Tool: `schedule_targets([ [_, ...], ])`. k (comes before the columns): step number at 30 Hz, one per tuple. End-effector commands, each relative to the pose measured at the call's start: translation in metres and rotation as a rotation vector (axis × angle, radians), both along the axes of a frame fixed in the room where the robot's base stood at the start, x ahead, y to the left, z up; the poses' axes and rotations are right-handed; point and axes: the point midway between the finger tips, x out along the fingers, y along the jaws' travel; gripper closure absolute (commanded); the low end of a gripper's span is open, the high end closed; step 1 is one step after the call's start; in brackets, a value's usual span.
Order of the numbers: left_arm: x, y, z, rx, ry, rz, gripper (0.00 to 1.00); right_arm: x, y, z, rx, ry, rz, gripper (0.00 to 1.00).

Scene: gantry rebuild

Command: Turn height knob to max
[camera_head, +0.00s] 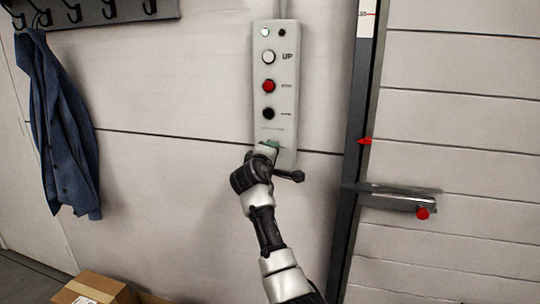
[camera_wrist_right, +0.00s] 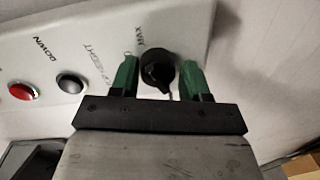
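The control panel (camera_head: 287,60) is a pale upright box on the wall, and it also fills the upper left of the right wrist view (camera_wrist_right: 100,22). The black height knob (camera_wrist_right: 158,68) is near its lower end, by the "HEIGHT" and "MAX" lettering. My right gripper (camera_head: 268,149) is at the panel's bottom and hides the knob in the head view. In the right wrist view its green fingers (camera_wrist_right: 160,74) stand on either side of the knob, with a small gap showing on each side. It looks open. My left gripper is not in view.
The panel also has a white UP button (camera_head: 268,57), a red button (camera_head: 268,86) and a black button (camera_head: 268,114). A dark vertical rail (camera_head: 355,160) with a red pointer (camera_head: 365,141) is to the right. A blue jacket (camera_head: 65,130) hangs left, above a cardboard box (camera_head: 92,290).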

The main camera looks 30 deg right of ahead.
Motion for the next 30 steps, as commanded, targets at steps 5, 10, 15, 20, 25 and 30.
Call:
schedule_targets([
  [5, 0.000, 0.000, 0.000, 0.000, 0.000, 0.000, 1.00, 0.000, 0.000, 0.001, -0.002, -0.001, 0.001, 0.36],
  [10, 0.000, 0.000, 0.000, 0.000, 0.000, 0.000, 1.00, 0.000, 0.000, 0.001, -0.004, -0.002, 0.001, 0.36],
  [15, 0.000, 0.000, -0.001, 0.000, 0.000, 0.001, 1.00, -0.005, 0.008, 0.002, -0.005, -0.004, 0.003, 0.36],
  [20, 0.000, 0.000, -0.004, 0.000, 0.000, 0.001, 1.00, -0.023, 0.028, 0.002, -0.002, -0.005, 0.004, 0.36],
  [25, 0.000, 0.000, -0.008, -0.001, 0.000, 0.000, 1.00, -0.046, 0.054, 0.004, -0.003, -0.003, 0.003, 0.36],
  [30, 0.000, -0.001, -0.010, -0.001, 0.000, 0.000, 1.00, -0.062, 0.074, 0.006, -0.002, -0.002, 0.003, 0.36],
])
